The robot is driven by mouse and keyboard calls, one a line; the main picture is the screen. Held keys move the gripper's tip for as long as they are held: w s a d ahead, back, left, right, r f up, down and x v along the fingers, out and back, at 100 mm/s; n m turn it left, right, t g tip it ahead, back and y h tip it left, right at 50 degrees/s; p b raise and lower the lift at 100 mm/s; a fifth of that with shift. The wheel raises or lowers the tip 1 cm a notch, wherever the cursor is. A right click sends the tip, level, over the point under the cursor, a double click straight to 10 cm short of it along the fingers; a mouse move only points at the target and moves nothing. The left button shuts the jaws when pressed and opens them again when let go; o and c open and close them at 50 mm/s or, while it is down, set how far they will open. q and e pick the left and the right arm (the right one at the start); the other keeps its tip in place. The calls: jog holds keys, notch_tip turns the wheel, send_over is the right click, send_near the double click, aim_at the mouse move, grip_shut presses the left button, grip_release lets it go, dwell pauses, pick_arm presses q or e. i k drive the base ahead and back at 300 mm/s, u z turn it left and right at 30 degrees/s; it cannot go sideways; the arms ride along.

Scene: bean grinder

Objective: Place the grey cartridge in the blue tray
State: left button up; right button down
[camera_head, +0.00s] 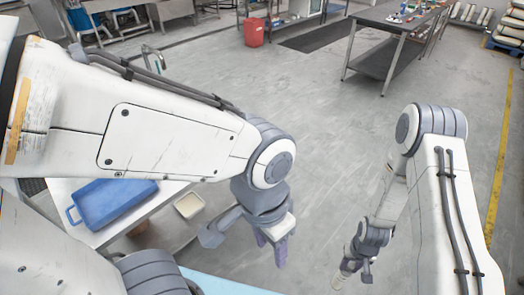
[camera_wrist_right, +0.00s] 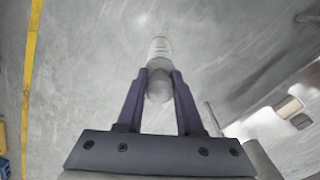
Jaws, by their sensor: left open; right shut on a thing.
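The blue tray (camera_head: 112,208) lies on a white table at the left of the head view, partly hidden behind my left arm. My right gripper (camera_head: 354,268) is at the lower right of the head view, over the floor and well away from the tray. It is shut on the grey cartridge (camera_head: 339,280), a cylinder with a paler end. In the right wrist view the cartridge (camera_wrist_right: 159,75) sits between the two purple fingers (camera_wrist_right: 158,90) and sticks out past their tips. My left gripper (camera_head: 272,254) is open and empty, its purple fingers pointing down.
A light blue surface (camera_head: 230,287) shows at the bottom. A grey workbench (camera_head: 400,22) and a red bin (camera_head: 253,32) stand far back. Open floor lies between.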

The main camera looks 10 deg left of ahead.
aim_at(127, 194)
jog(key=u, duration=1.75)
